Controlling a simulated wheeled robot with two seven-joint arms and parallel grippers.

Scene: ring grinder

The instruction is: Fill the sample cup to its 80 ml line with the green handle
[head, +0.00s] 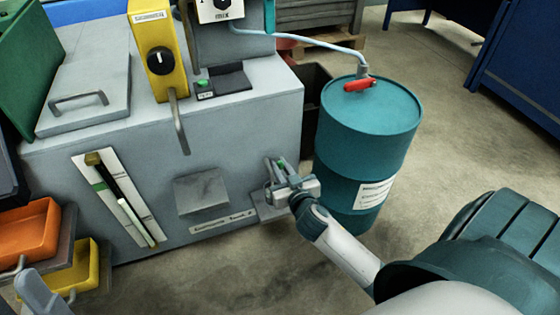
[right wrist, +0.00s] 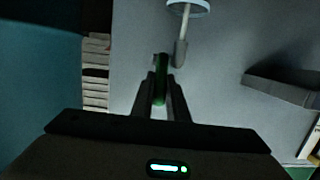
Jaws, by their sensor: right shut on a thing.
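My right gripper (head: 278,172) is in front of the grey tank's lower right corner, beside the teal drum. In the right wrist view its fingers (right wrist: 160,100) are shut on a short green handle (right wrist: 160,86). A grey spout-like piece (right wrist: 180,54) and a pale ring (right wrist: 188,9) lie just beyond it. In the head view the gripper mostly hides the handle. A small grey ledge (head: 266,211) sits low on the tank beneath the gripper. I cannot make out the sample cup or its 80 ml line for certain. My left gripper does not clearly show.
The teal drum (head: 365,125) with a red lever (head: 360,85) stands close right of the gripper. The grey tank (head: 240,130) carries a yellow dial unit (head: 157,50) and a level gauge (head: 115,197). Orange (head: 28,232) and yellow (head: 88,268) bins are at left. Floor in front is clear.

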